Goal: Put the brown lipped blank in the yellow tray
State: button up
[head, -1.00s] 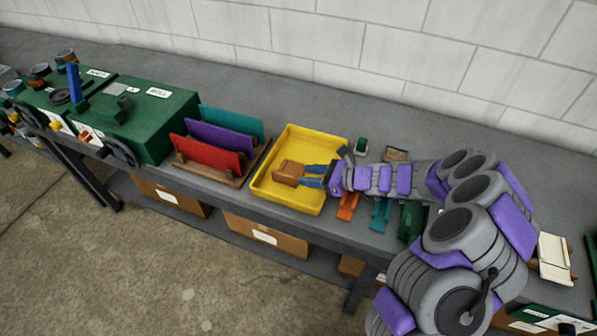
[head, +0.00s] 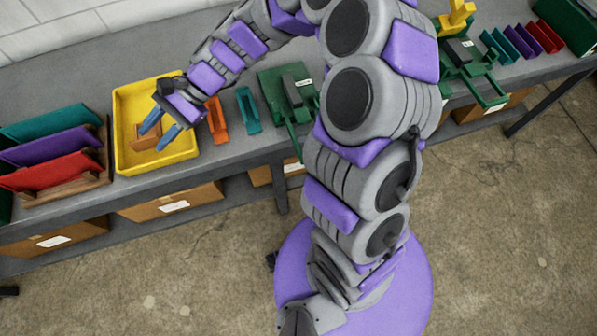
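The brown lipped blank (head: 145,138) lies inside the yellow tray (head: 184,152), toward its front part. My gripper (head: 152,138) reaches into the tray from the upper right. Its two blue fingers are spread apart with a clear gap, and their tips are right at the blank. The fingers cover part of the blank, so I cannot tell whether either one touches it.
A wooden rack with red (head: 49,170), purple and teal panels stands left of the tray. An orange bracket (head: 215,119), a teal bracket (head: 248,109) and a green tool (head: 288,96) lie to its right. Cardboard boxes (head: 173,202) sit on the shelf below.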

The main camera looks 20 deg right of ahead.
jog(key=s+d+r+n+h, duration=0.1)
jog(key=s+d+n+h, duration=0.3)
jog(key=s+d, duration=0.8)
jog(key=s+d+r+n+t+h, duration=0.1)
jog(key=s+d+n+h, duration=0.4)
jog(key=s+d, duration=0.8)
jog(key=d+r+h, duration=0.1)
jog(key=d+h, duration=0.1)
jog(key=h, duration=0.1)
jog(key=shift+r, duration=0.15)
